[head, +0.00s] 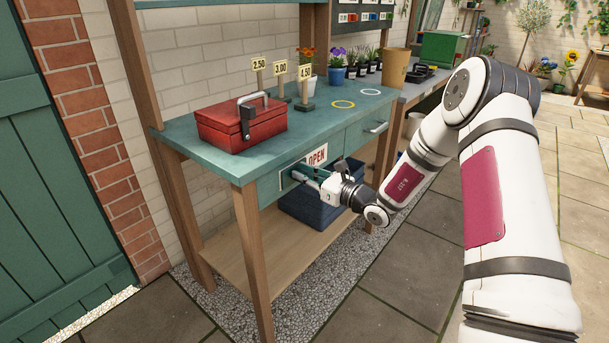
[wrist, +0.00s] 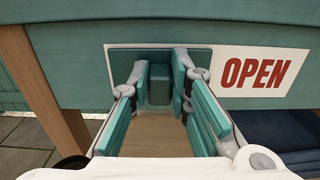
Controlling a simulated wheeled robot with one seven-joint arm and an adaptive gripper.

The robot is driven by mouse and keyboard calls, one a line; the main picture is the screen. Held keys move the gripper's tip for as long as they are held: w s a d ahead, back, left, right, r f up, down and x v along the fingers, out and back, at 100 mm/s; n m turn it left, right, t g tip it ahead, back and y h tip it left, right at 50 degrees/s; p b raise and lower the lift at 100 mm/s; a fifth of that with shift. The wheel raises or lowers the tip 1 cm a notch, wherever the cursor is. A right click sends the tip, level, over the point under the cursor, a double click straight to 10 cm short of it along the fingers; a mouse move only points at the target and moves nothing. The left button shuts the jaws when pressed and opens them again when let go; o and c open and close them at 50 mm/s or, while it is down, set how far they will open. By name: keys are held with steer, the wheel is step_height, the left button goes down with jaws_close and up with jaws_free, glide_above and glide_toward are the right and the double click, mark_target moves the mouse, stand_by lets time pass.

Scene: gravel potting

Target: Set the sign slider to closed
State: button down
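The sign (head: 317,155) is on the front of the teal bench, and its right half reads OPEN in red on white, also clear in the wrist view (wrist: 254,72). The teal slider panel (wrist: 207,58) covers the left half of the sign, with a block-shaped teal knob (wrist: 159,88) standing out from it. My gripper (head: 299,173) is at the bench front, facing the slider. In the wrist view its fingers (wrist: 159,82) are open on either side of the knob, with narrow gaps visible. The lower part of the panel is hidden by the fingers.
A red toolbox (head: 240,124) sits on the bench top (head: 325,120) above. Price signs and potted flowers stand farther back. A drawer (head: 367,130) with a handle is right of the sign. A blue crate (head: 318,209) stands on the lower shelf (head: 245,243) below my gripper.

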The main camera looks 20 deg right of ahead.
steer(key=w+d, duration=0.2)
steer(key=d, duration=0.1)
steer(key=w+d+b, duration=0.1)
steer(key=w+d, duration=0.1)
steer(key=w+d+b, duration=0.1)
steer(key=w+d, duration=0.1)
steer(key=d, duration=0.1)
steer(key=shift+w+d, duration=0.2)
steer(key=shift+d, duration=0.15)
steer(key=shift+w+d, duration=0.15)
steer(key=shift+d, duration=0.15)
steer(key=c, duration=1.5)
jaws_free()
steer(key=shift+d, duration=0.1)
steer(key=v, duration=1.2)
